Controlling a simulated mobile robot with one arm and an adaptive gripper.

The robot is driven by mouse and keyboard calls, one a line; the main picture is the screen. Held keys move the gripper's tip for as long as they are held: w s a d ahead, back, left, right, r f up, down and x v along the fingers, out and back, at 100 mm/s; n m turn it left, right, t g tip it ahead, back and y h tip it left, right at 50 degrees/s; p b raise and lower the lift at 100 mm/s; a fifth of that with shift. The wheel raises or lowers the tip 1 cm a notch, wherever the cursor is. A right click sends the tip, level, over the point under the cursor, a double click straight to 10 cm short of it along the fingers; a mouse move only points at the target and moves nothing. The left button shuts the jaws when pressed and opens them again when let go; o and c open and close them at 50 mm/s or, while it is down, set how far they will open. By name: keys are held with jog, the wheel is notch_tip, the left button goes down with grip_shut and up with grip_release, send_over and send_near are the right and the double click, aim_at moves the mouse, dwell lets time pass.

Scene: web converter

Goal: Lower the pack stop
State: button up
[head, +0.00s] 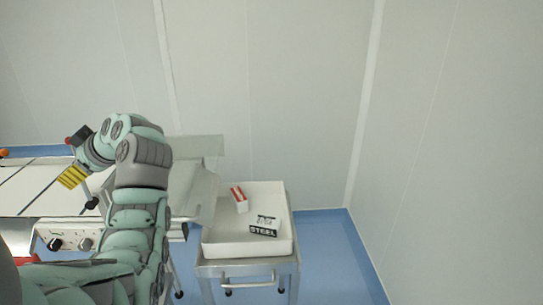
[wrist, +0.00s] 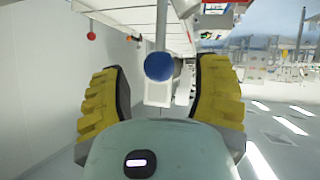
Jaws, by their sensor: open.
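My gripper (head: 73,177) with yellow finger pads is over the right part of the machine bed in the head view. In the wrist view my gripper (wrist: 158,75) is open, with its two fingers well apart. A blue ball (wrist: 159,66) on a pale upright rod shows between the fingers; no contact with either finger is visible. I cannot tell for sure which part is the pack stop. A small red ball (wrist: 91,36) shows beyond the left finger. In the head view my arm hides part of the machine.
The machine bed (head: 40,195) has a control panel with knobs (head: 54,244) at its front.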

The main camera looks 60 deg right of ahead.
jog(key=v, duration=1)
